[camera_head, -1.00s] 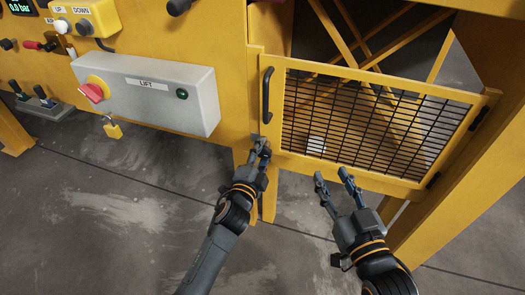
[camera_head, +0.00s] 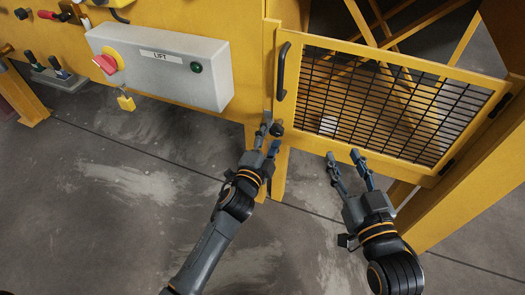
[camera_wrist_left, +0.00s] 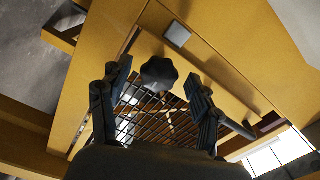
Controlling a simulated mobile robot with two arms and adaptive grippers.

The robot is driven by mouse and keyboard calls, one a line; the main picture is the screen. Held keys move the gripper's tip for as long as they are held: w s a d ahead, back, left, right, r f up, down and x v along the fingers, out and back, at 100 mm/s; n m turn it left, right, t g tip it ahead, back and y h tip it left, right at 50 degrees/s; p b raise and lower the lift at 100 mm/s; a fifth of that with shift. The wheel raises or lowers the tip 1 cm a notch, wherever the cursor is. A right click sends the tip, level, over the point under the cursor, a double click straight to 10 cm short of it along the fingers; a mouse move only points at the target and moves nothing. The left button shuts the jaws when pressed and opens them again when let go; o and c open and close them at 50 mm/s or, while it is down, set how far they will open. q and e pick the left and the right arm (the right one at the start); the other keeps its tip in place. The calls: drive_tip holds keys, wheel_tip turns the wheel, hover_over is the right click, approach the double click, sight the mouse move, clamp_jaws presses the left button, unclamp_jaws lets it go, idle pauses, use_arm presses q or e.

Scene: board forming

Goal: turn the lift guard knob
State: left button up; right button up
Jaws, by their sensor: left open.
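The lift guard knob is a black lobed knob (camera_wrist_left: 159,73) on the yellow guard frame in the left wrist view. It sits between the two spread fingers of my left gripper (camera_wrist_left: 157,95), beyond their tips and apart from them. In the head view the dark knob (camera_head: 277,129) shows at the lower left corner of the mesh guard (camera_head: 385,105). My left gripper (camera_head: 268,138) is open just below and in front of it, partly hiding it. My right gripper (camera_head: 346,160) is open and empty, to the right, below the guard's lower edge.
A black handle (camera_head: 282,70) stands on the guard's left side. A grey LIFT box (camera_head: 165,72) with a red knob (camera_head: 105,64) and a hanging yellow padlock (camera_head: 126,102) is at the left. A yellow post (camera_head: 470,170) is close right of my right arm. The floor below is clear.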

use_arm(q)
drive_tip(key=v, duration=0.9)
